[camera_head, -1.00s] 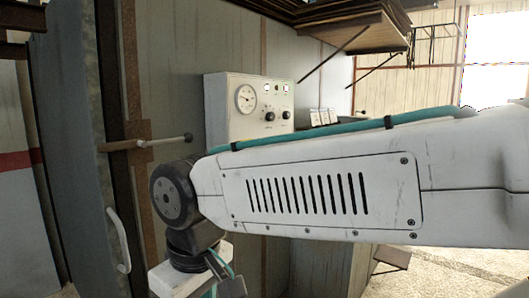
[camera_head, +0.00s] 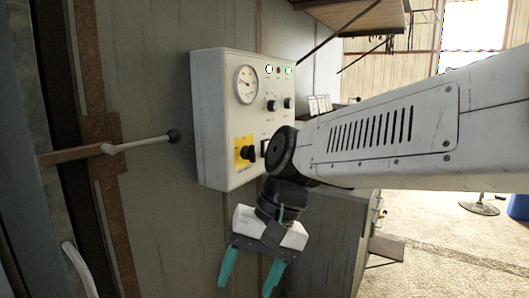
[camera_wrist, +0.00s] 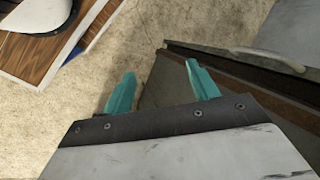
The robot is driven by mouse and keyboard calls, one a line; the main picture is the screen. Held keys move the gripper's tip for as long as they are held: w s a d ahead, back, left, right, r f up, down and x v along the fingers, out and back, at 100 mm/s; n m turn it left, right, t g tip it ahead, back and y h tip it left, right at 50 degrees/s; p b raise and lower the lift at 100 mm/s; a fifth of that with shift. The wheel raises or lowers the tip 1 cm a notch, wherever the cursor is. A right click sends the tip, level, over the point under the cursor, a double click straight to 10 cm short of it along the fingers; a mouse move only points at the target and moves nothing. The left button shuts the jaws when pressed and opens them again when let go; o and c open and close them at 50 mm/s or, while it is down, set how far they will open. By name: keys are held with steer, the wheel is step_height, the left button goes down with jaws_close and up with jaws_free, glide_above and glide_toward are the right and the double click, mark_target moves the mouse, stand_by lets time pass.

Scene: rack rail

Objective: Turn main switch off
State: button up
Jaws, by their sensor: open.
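The main switch (camera_head: 246,153), a black rotary knob on a yellow plate, sits low on the front of a white control box (camera_head: 212,120) fixed to the wall. It is in plain view in the head view, just left of my arm's wrist joint. My gripper (camera_head: 250,284) is below the box, pointing downward, with its teal fingers apart and nothing between them. In the wrist view my gripper (camera_wrist: 158,85) is open over the floor, and the switch does not show there.
The box also carries a gauge (camera_head: 245,85), small black knobs and lit lamps. A lever with a black ball end (camera_head: 173,136) sticks out left of the box. A grey cabinet (camera_head: 325,240) stands below right. A wooden shelf (camera_head: 365,18) juts out above.

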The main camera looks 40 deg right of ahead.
steer(key=w+d+r+m+t+y, duration=0.2)
steer(key=w+r+m+t+y, duration=0.15)
steer(key=w+m, duration=0.55)
steer(key=m+t+h, duration=0.2)
steer(key=m+t, duration=1)
steer(key=m, duration=0.4)
glide_toward(255, 152)
steer(key=w+a, duration=0.1)
steer(key=w, duration=0.1)
steer(key=shift+m, duration=0.4)
steer(key=x, duration=0.6)
steer(key=shift+w+d+f, duration=0.1)
steer(key=shift+w, duration=0.1)
steer(key=shift+w+a, duration=0.2)
steer(key=shift+w, duration=0.4)
steer(key=c, duration=1)
